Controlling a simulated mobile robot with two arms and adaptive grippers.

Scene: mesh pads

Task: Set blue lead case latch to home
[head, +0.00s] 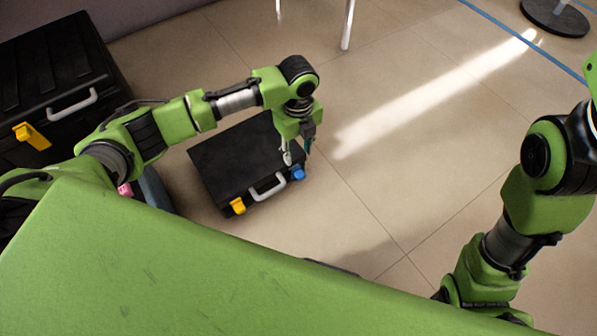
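A black case (222,163) lies on the tiled floor with a light grey handle (267,188) on its front side. A blue latch (297,174) sits at the right of the handle, and a yellow latch (238,205) at the left. My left gripper (297,157) points down over the case's right end, just above the blue latch. Its fingers look apart with nothing between them; whether one touches the case I cannot tell. My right arm comes in at the right edge, and its gripper is out of view.
A larger black case (62,75) with a grey handle and a yellow latch (32,136) stands at the far left. A pink item (125,189) shows beside my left arm. A metal leg (347,25) and a round dark base (555,16) stand at the back. The middle floor is clear.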

